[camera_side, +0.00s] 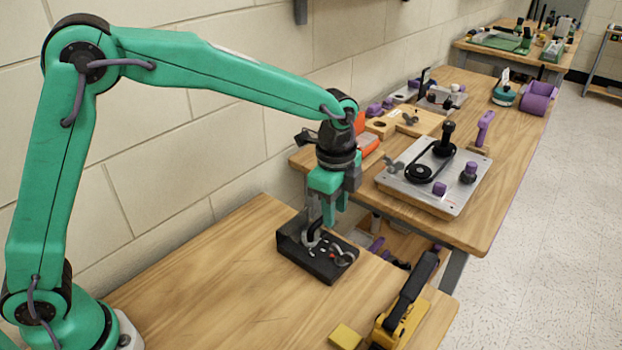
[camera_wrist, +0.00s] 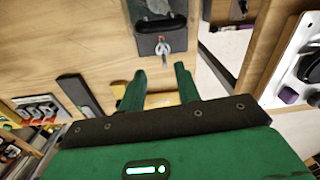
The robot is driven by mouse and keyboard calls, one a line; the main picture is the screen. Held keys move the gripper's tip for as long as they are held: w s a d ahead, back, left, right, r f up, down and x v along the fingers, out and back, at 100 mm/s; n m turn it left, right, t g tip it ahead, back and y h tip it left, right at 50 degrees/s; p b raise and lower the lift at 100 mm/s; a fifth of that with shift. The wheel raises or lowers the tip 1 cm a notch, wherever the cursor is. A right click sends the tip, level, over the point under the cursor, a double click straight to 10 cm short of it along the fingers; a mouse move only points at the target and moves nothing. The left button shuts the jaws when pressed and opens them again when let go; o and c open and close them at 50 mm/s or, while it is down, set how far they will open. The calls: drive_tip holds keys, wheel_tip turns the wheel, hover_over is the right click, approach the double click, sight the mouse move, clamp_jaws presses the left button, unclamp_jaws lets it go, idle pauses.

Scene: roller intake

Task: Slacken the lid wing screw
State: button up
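A black box (camera_side: 318,268) sits at the far right of the near wooden table, below my gripper (camera_side: 334,207). Its top carries small silver and reddish parts (camera_side: 338,256); which one is the lid wing screw I cannot tell. In the wrist view the dark box (camera_wrist: 162,37) shows at the top, with a bright metal piece (camera_wrist: 164,50) standing at its near edge. That piece appears just beyond the gap between the two green fingers. My gripper (camera_wrist: 160,70) is open, with nothing seen between its fingers.
A yellow tool with a black handle (camera_side: 402,310) and a yellow block (camera_side: 345,337) lie at the near table's front right. Beyond a gap, a second table (camera_side: 475,225) holds a metal plate (camera_side: 455,205) with a belt and knobs, and a wooden block with a winged part (camera_side: 408,118).

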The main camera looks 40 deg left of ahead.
sight(343, 249)
drive_tip(key=shift+w+d+f+m, duration=0.3)
drive_tip(key=shift+d+f, duration=0.2)
drive_tip(key=shift+f, duration=0.15)
drive_tip(key=shift+w+d+f+m, duration=0.15)
drive_tip(key=shift+d+f+m, duration=0.15)
drive_tip(key=shift+d+f, duration=0.25)
drive_tip(key=shift+a+f, duration=0.1)
drive_tip(key=shift+f, duration=0.1)
drive_tip(key=shift+f, duration=4.3)
clamp_jaws()
